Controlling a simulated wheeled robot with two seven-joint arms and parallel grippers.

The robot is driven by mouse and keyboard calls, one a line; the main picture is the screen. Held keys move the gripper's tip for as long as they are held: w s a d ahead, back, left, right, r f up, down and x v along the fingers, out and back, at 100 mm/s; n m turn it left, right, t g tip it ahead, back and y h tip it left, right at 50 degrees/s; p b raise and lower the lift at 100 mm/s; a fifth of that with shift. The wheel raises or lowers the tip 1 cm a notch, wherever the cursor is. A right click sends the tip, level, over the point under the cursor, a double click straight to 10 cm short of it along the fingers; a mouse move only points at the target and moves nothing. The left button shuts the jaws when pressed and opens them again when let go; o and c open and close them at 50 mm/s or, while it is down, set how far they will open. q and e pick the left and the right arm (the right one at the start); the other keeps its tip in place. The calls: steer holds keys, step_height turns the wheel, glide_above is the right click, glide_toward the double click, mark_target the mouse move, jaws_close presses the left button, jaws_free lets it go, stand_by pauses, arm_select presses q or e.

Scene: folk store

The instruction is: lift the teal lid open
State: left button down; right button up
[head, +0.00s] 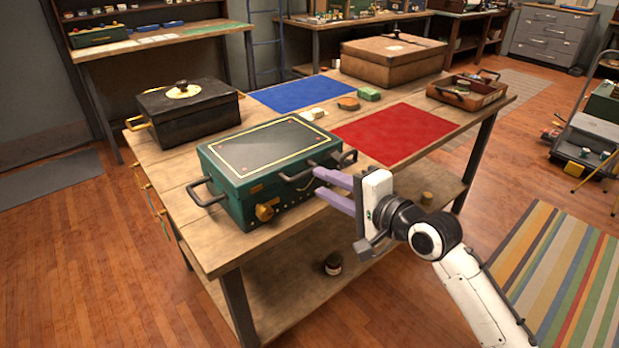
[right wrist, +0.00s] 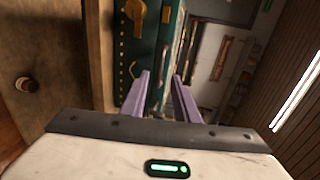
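A teal box (head: 238,203) with a dark top panel edged in gold stands at the front of the wooden table. Its teal lid (head: 272,145) lies shut. Dark handles show on its sides and front, and a gold knob (head: 265,212) is on the front. My right gripper (head: 322,184) is at the front right of the box, its purple fingers pointing at the front handle (head: 297,176). In the right wrist view the fingers (right wrist: 162,78) are apart, with the teal box (right wrist: 152,35) just ahead. I cannot tell whether they touch the handle. My left gripper is not in view.
A black box (head: 190,112) stands behind the teal box at left. Blue (head: 290,93) and red (head: 396,134) mats lie on the table. A brown case (head: 393,60) and a wooden tray (head: 466,93) stand farther back. A jar (head: 333,264) sits on the lower shelf.

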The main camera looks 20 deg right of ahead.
mark_target(305, 175)
steer(key=x, duration=0.6)
jaws_close()
